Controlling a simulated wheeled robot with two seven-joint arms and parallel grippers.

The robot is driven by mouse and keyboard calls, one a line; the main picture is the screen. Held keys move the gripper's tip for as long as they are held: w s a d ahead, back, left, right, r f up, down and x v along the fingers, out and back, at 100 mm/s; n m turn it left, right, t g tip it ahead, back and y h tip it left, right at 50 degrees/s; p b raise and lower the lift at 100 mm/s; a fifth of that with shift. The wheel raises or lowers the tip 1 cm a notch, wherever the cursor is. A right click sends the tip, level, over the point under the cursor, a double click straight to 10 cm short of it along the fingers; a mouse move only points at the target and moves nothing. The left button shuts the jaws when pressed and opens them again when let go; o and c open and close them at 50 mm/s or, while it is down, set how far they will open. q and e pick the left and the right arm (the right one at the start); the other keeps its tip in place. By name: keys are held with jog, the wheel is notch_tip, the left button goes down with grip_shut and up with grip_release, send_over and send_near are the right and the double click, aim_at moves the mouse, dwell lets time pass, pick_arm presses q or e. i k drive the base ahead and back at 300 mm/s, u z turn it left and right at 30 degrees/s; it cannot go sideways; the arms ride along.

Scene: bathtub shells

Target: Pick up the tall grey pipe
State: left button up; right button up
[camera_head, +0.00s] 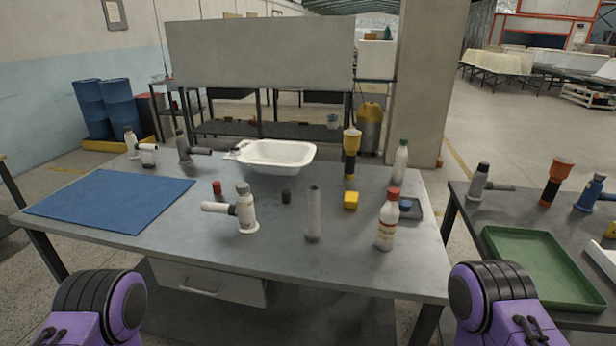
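The tall grey pipe (314,214) stands upright on the grey table (170,222), right of the middle of its near half. A white pipe fitting (245,208) with a side branch stands to its left. A white bottle with a red cap (388,220) stands to its right. No gripper shows in the head view. Only purple and black parts of my own arms show at the lower left and lower right corners, well short of the pipe.
A small black cylinder (286,196) and a yellow block (351,200) lie near the pipe. A white tub (275,154) sits behind. A blue mat (112,198) covers the left side. A second table with a green tray (541,266) stands right. The table's front strip is clear.

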aim_at(313, 233)
jog(key=z, duration=0.25)
jog(key=i, duration=0.4)
jog(key=z, duration=0.65)
